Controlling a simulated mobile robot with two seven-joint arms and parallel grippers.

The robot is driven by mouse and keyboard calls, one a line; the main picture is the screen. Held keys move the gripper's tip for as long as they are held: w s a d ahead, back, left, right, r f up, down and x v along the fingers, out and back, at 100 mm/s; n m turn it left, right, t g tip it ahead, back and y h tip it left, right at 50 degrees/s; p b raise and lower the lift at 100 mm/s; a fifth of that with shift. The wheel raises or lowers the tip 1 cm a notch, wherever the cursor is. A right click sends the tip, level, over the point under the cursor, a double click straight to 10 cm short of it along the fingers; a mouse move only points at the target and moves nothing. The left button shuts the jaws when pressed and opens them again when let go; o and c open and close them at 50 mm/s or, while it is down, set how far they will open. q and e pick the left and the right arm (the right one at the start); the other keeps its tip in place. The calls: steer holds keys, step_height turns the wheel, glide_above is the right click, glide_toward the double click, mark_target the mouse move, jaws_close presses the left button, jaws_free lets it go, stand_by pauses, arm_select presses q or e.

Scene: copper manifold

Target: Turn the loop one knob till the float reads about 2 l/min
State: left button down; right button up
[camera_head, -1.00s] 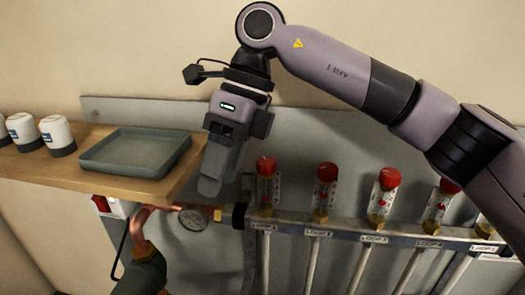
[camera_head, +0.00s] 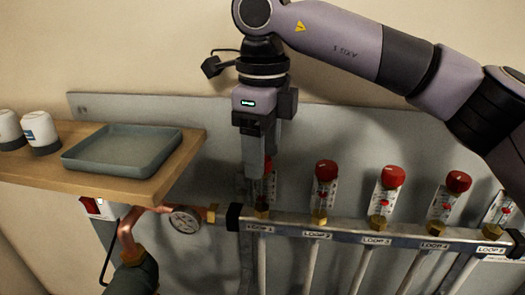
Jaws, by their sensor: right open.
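The loop one flow meter (camera_head: 263,205) stands on the manifold bar (camera_head: 345,233) above the "LOOP 1" label. Its red knob (camera_head: 268,163) is mostly hidden behind my right gripper (camera_head: 257,172), and only a sliver of red shows. My right gripper points down in front of the loop one knob, its jaws open. I cannot tell whether a finger touches the knob. The loop one float is too small and partly covered, so its reading cannot be made out. My left gripper is not in view.
More red-knobbed meters, such as loop two (camera_head: 325,172) and loop three (camera_head: 391,178), stand close to the right. A wooden shelf (camera_head: 185,165) with a grey tray (camera_head: 70,163) and white jars (camera_head: 41,130) is at left. A pressure gauge (camera_head: 184,220) sits below the shelf.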

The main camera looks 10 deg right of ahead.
steer(key=shift+f, duration=0.15)
steer(key=c, duration=1)
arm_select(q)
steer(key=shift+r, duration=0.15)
arm_select(e)
steer(key=shift+c, duration=0.2)
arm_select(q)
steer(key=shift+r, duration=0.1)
arm_select(e)
steer(key=shift+n+p, duration=0.6)
steer(key=shift+n, duration=0.2)
steer(key=shift+n+p, duration=0.65)
steer(key=shift+n, duration=0.55)
steer(key=n+p, duration=0.1)
steer(key=n, duration=0.2)
steer(key=shift+w, duration=0.1)
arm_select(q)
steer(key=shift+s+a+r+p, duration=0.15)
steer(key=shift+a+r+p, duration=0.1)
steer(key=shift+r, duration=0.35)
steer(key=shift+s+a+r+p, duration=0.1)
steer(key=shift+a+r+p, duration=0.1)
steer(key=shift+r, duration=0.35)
arm_select(e)
steer(key=shift+n, duration=1.7)
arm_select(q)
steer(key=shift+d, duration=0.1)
